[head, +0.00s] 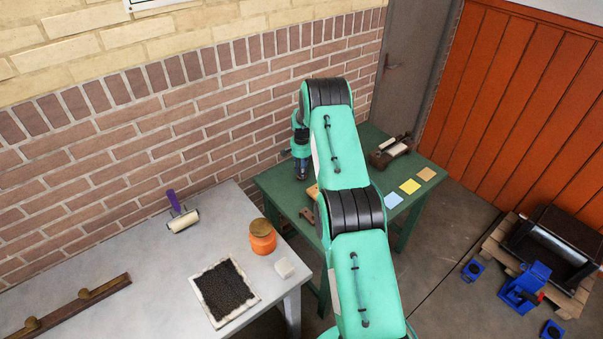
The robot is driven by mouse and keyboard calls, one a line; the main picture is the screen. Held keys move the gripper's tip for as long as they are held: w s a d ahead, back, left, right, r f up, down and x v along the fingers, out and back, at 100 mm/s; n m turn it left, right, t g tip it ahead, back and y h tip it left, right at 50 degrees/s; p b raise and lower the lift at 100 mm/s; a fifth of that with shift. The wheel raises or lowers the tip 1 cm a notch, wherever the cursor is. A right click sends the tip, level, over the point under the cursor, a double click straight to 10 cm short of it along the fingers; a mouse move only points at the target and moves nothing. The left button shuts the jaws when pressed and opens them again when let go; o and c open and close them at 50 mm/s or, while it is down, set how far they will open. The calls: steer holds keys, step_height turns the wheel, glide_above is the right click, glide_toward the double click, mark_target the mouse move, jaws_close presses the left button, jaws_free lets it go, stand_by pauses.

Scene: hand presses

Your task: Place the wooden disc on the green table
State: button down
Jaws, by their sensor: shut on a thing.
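The green table (277,182) stands behind and right of the pale grey table, against the brick wall. My gripper (302,176) points down over its left back part. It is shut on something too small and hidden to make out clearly. A tan wooden piece (312,190) shows just below and right of the gripper, partly hidden by my arm. I cannot tell whether it is the wooden disc or whether it touches the gripper. A brown piece (307,214) lies nearer the table's front edge.
My arm hides the green table's middle. Blue (393,200), yellow (410,186) and orange (427,174) squares and a brown tool (390,152) lie on its right.

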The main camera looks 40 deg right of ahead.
steer(key=shift+f, duration=0.3)
steer(key=shift+f, duration=0.15)
steer(key=c, duration=1.5)
jaws_free()
steer(key=shift+r, duration=0.2)
step_height(320, 180, up, 12)
steer(key=shift+f, duration=0.1)
